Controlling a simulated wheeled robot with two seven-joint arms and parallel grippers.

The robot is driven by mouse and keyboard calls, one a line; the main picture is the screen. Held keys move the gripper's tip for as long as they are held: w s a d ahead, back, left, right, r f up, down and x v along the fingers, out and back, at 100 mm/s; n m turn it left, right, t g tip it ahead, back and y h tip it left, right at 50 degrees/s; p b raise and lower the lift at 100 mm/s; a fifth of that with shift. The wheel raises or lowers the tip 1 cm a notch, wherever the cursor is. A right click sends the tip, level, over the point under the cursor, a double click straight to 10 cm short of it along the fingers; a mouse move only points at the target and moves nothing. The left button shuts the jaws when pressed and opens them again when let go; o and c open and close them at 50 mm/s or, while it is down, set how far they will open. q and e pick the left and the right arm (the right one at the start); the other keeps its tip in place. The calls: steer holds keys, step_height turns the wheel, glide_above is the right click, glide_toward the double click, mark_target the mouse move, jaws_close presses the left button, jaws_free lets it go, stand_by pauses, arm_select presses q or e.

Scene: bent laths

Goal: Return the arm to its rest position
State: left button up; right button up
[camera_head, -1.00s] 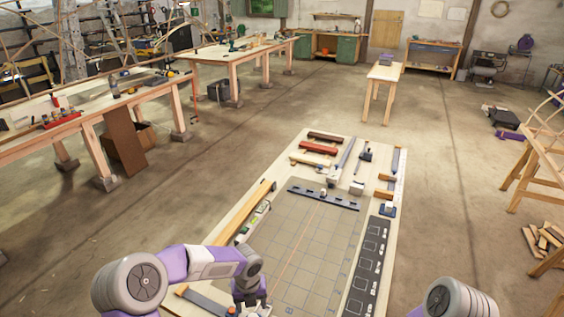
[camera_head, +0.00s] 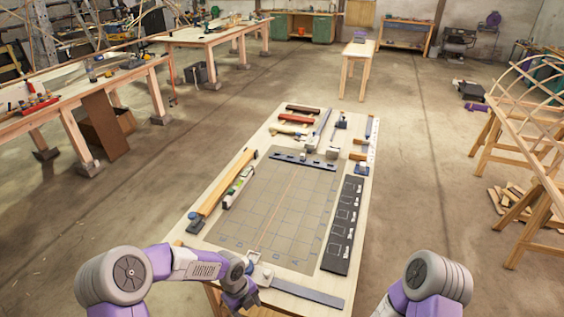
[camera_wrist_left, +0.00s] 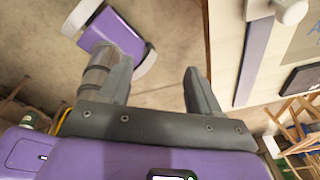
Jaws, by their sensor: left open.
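My left arm comes in from the lower left of the head view. Its gripper (camera_head: 240,300) hangs low at the near left edge of the worktable (camera_head: 215,232). In the left wrist view the left gripper (camera_wrist_left: 149,72) has its two fingers apart with nothing between them. Bare floor and a purple-and-white part of my body show beyond the fingers, and the table edge lies to the right. Only a grey and purple link of my right arm (camera_head: 430,283) shows at the lower right; its gripper is out of view.
A wooden trestle (camera_head: 525,160) stands right.

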arm_select(q)
steer(key=s+f+n+h+b, duration=0.1)
steer(key=s+f+n+b, duration=0.3)
steer(key=s+f+n, duration=0.5)
steer(key=s+f+n+t+h+b, duration=0.1)
steer(key=s+f+n+b, duration=0.3)
steer(key=n, duration=1.7)
steer(key=s+f, duration=0.5)
steer(key=f, duration=0.1)
steer(key=shift+d+n+b, duration=0.3)
steer(key=shift+d, duration=0.1)
steer(key=shift+c, duration=0.3)
